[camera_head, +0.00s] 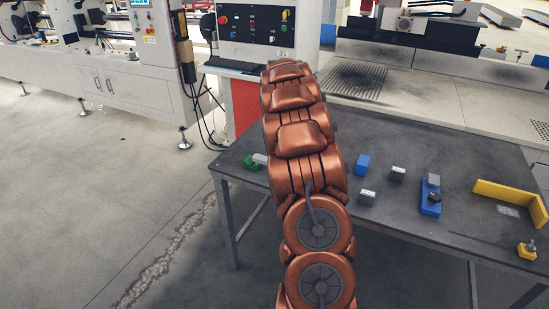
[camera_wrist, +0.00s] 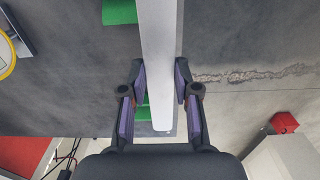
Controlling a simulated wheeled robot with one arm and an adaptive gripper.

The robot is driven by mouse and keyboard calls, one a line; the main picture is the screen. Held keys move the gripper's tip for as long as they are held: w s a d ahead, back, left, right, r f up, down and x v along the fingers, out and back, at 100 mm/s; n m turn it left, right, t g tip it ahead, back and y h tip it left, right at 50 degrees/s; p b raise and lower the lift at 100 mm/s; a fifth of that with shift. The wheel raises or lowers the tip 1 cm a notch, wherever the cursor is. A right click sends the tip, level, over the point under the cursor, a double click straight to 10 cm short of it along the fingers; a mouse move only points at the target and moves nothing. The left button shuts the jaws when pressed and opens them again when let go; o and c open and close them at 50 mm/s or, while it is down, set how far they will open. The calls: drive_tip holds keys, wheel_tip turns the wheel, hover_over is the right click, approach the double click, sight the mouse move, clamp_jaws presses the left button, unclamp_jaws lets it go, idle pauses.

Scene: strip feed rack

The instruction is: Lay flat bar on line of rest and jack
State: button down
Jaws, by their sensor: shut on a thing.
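The flat bar (camera_wrist: 158,60) is a long pale grey strip running from the top of the wrist view down between my fingers. My gripper (camera_wrist: 162,85) is shut on it, one purple-padded finger on each side. Green supports (camera_wrist: 119,12) show beside and beneath the bar; I cannot tell whether it touches them. In the head view my copper arm hides my gripper and most of the bar. A green support (camera_head: 253,162) shows at the table's left edge. A blue base with a dark knob (camera_head: 431,197) and a small yellow piece with a knob (camera_head: 528,250) stand to the right; which are rest and jack is unclear.
The dark table (camera_head: 400,225) also carries a blue block (camera_head: 362,165), grey blocks (camera_head: 397,174) (camera_head: 367,197) and a yellow angled stop (camera_head: 505,192). A control cabinet (camera_head: 255,25) and keyboard stand behind. The front middle of the table is clear.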

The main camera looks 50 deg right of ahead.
drive_tip(key=shift+s+a+r+b, duration=0.1)
drive_tip(key=shift+s+a, duration=0.05)
drive_tip(key=shift+s, duration=0.75)
drive_tip(key=shift+s+a+r+b, duration=0.1)
drive_tip(key=shift+s+a+r, duration=0.1)
drive_tip(key=shift+s, duration=0.75)
drive_tip(key=shift+s+a+r+b, duration=0.1)
drive_tip(key=shift+s+a, duration=0.05)
drive_tip(key=shift+s, duration=0.75)
